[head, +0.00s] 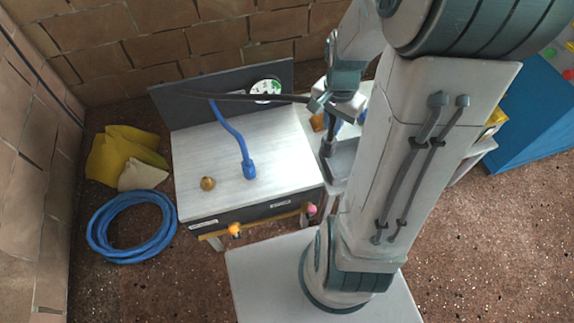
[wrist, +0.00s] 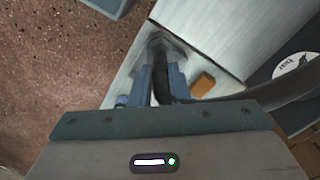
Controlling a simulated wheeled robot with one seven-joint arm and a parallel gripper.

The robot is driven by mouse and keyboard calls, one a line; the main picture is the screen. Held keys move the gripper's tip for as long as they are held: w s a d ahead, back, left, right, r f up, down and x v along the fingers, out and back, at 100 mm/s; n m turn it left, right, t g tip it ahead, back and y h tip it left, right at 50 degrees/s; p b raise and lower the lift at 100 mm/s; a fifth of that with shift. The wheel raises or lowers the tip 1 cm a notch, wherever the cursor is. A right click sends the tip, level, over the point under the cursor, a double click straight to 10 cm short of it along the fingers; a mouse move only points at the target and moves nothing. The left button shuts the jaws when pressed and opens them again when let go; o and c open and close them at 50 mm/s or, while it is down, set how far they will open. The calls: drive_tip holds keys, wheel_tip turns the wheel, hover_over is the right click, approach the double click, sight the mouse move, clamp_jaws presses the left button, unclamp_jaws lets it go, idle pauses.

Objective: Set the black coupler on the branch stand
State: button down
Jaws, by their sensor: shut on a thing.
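The black coupler (wrist: 158,44) is dark, at the end of a thick black hose, and sits between the two blue-grey fingers of my gripper (wrist: 163,80) in the wrist view. My gripper (head: 332,136) is shut on it, fingers pointing down, over the pale side shelf (head: 309,130) right of the bench. In the head view the black hose (head: 235,97) runs from the dark back panel to my gripper. I cannot single out the branch stand for certain. My arm hides part of the shelf, and I cannot tell whether the coupler touches anything below.
The bench (head: 205,150) carries a blue hose with a blue coupler (head: 249,170) and a brass knob (head: 208,183). A brown block (wrist: 203,84) lies on the shelf beside my gripper. A blue hose coil (head: 104,247) and yellow cloths (head: 118,150) lie on the floor.

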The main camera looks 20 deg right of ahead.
drive_tip(key=shift+w+d+f, duration=0.2)
drive_tip(key=shift+w, duration=0.05)
drive_tip(key=shift+w+a+n+b, duration=0.2)
drive_tip(key=shift+n+b, duration=0.1)
drive_tip(key=shift+b, duration=0.15)
drive_tip(key=w+a+f+b, duration=0.4)
drive_tip(key=w+a+f, duration=0.1)
drive_tip(key=a+f, duration=0.4)
drive_tip(key=shift+w+a+f, duration=0.25)
drive_tip(key=shift+w+f, duration=0.1)
drive_tip(key=shift+f, duration=0.4)
drive_tip(key=shift+f, duration=0.15)
drive_tip(key=c, duration=1.4)
unclamp_jaws()
